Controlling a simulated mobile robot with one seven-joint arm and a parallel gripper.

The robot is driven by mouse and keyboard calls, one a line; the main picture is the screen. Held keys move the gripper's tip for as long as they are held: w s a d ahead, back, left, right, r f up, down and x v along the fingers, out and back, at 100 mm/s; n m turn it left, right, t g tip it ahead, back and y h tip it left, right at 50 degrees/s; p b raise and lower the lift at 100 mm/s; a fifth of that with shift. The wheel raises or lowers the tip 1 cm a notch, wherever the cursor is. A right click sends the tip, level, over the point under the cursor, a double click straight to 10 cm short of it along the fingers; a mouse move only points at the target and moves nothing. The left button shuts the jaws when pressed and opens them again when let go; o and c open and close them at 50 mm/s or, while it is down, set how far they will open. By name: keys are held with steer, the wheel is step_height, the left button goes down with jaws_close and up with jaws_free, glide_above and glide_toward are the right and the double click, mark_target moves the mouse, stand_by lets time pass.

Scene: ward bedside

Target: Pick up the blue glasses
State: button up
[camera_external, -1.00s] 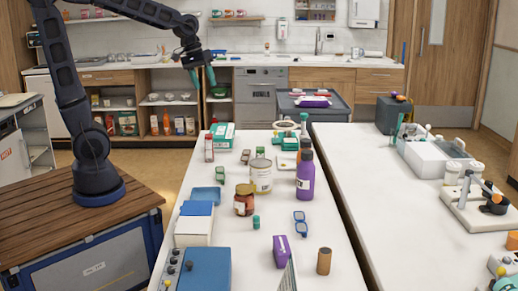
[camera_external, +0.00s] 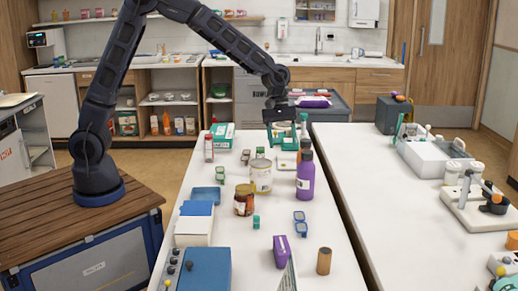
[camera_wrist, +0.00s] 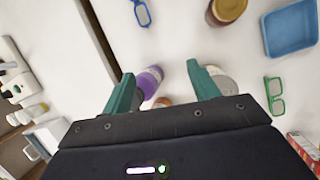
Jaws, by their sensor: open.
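The blue glasses (camera_external: 300,223) lie on the white table, in front of the purple bottle (camera_external: 305,175) and near the table's right edge. In the wrist view the blue glasses (camera_wrist: 142,13) are at the top, partly cut off by the frame edge. My gripper (camera_external: 284,138) is above the far part of the table, well behind the glasses. In the wrist view its two green fingers (camera_wrist: 160,80) are spread apart with nothing held between them.
The purple bottle, a white can (camera_external: 261,176) and a brown jar (camera_external: 243,200) stand between my gripper and the glasses. A purple box (camera_external: 283,250) and a brown cylinder (camera_external: 324,261) stand nearer the camera. A gap separates the second table (camera_external: 400,215) at the right.

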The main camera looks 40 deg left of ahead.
steer(key=n+g, duration=0.2)
glide_toward(300, 221)
steer(key=shift+t, duration=0.3)
steer(key=x, duration=0.8)
steer(key=shift+s+d+f, duration=0.2)
steer(key=shift+s+f, duration=0.05)
steer(key=shift+f, duration=0.05)
steer(key=shift+c, duration=0.2)
steer(key=c, duration=1)
